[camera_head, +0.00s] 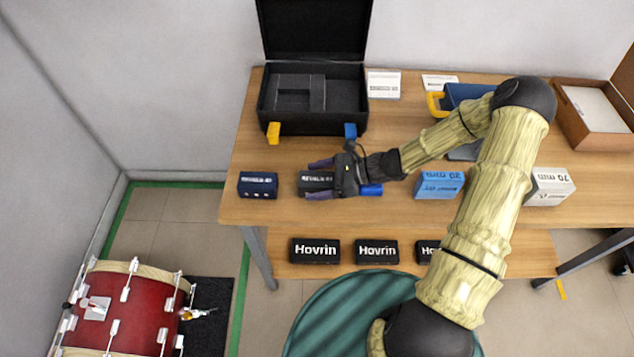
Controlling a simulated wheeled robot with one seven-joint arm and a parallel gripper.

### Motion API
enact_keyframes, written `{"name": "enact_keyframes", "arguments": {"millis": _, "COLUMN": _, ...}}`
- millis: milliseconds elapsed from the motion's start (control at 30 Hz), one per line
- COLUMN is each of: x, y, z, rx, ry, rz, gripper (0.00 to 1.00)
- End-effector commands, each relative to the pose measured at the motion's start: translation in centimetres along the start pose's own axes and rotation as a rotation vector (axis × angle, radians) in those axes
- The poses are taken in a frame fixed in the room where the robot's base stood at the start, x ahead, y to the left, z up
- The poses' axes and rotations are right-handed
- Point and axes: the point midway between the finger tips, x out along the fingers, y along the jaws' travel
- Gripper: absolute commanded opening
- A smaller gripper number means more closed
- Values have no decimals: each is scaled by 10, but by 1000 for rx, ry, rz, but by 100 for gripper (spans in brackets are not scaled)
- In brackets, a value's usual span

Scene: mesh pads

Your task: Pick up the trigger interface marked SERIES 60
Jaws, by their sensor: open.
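A small dark grey box (314,181) with white lettering sits on the wooden table, between the open fingers of my gripper (314,180). Its right side is hidden by the gripper. Its lettering is too small to read for certain. A dark navy box (257,185) of similar size, also with small white lettering I cannot read surely, stands to the left, clear of the fingertips. One finger is on the far side of the grey box and one on the near side; I cannot tell whether either touches it.
Light blue (438,187) and white (551,187) boxes stand further right. Black Hovrin boxes (315,251) sit on a lower shelf.

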Motion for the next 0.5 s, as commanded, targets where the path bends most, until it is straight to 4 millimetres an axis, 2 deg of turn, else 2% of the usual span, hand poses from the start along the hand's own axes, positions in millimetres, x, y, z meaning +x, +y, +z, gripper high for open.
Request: {"name": "enact_keyframes", "arguments": {"millis": 500, "x": 1, "y": 0, "z": 0, "rx": 0, "ry": 0, "rz": 0, "gripper": 78}}
